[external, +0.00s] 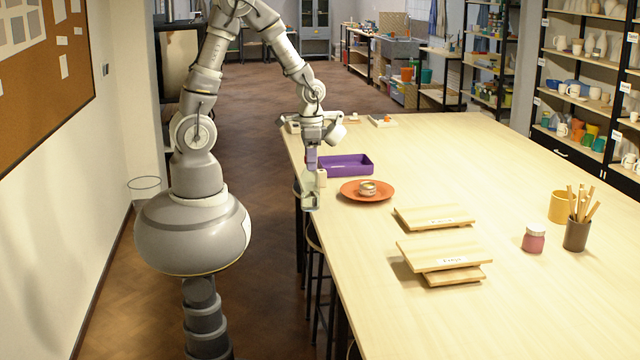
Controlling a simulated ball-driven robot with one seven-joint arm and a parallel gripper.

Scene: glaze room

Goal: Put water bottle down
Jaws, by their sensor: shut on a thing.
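The water bottle (311,192) is a clear, pale vessel. It hangs roughly upright below my gripper (312,158), which points down and is shut on its upper part. In the picture the bottle overlaps the left edge of the long pale wooden table (520,270). I cannot tell whether its base touches anything. The exact finger contact is too small to make out.
Wooden boards (445,253), a pink jar (534,238), a yellow cup (559,206) and a dark brush pot (577,234) stand nearer. The table's right-hand middle is clear.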

